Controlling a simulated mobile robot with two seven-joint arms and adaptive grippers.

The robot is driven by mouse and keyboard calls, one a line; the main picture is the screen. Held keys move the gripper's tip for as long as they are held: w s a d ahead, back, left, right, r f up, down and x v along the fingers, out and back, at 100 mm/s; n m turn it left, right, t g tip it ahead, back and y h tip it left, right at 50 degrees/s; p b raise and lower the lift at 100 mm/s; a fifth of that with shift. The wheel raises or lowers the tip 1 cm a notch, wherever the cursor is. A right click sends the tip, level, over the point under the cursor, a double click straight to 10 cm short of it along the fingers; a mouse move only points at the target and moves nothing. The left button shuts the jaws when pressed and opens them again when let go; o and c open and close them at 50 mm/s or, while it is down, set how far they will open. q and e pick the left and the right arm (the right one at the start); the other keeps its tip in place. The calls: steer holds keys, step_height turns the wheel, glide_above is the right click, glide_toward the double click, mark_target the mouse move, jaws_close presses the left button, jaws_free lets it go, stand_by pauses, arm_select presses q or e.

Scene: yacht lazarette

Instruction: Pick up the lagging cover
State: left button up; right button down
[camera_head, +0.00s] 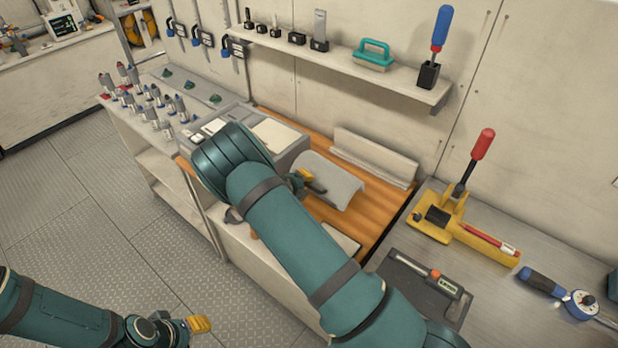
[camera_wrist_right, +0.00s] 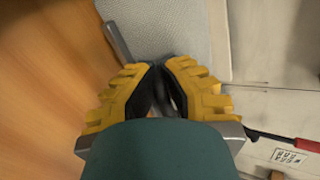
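The lagging cover appears to be the pale grey curved shell (camera_head: 338,182) on the wooden bench top. In the right wrist view its textured grey surface (camera_wrist_right: 185,30) fills the upper middle, with a dark grey bar (camera_wrist_right: 116,38) along its left side. My right gripper (camera_head: 313,182) is at the cover's left side, partly hidden by my own arm. In the wrist view its yellow fingers (camera_wrist_right: 160,68) are drawn nearly together, with a dark grey bar between them, seemingly the cover's handle. My left gripper (camera_head: 200,324) hangs low over the floor, away from the bench; its opening is unclear.
A yellow tool with a red handle (camera_head: 465,228) and a dark case (camera_head: 425,285) are on the right bench. A shelf (camera_head: 350,75) with tools hangs above.

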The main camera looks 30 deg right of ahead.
steer(key=shift+s+a+r+b, duration=0.15)
steer(key=shift+s+a, duration=0.4)
steer(key=shift+a, duration=0.8)
steer(key=shift+s+a+f+b, duration=0.1)
steer(key=shift+s+a, duration=0.45)
steer(key=shift+a, duration=0.85)
steer(key=shift+s+a+r+b, duration=0.15)
steer(key=shift+s+a, duration=0.4)
steer(key=shift+a, duration=0.8)
steer(key=shift+f, duration=0.1)
